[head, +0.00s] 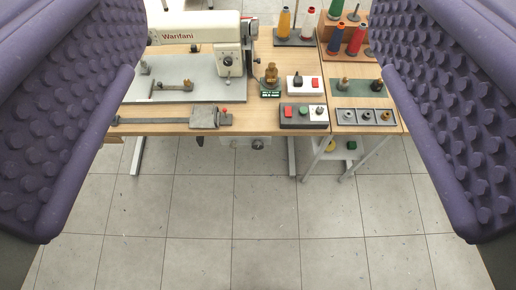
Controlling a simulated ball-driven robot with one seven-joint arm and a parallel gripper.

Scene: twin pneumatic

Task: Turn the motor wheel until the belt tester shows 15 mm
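My gripper (257,40) is open, its two purple studded fingers far apart at the left and right of the view with nothing between them. Under the sewing table, a small dark wheel (258,143) shows on a pale motor box (232,141), well beyond my fingers. A small device with a green-lit display (270,94) stands on the table right of the sewing machine, with a brass-coloured part above it. It may be the belt tester; its digits are too small to read. I cannot make out a belt.
A cream sewing machine (195,30) stands on the wooden table (170,128). Button boxes (304,115), a tray of small parts (365,116) and thread spools (335,9) sit to the right. Thin table legs (292,158) flank the motor. The tiled floor (265,220) in front is clear.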

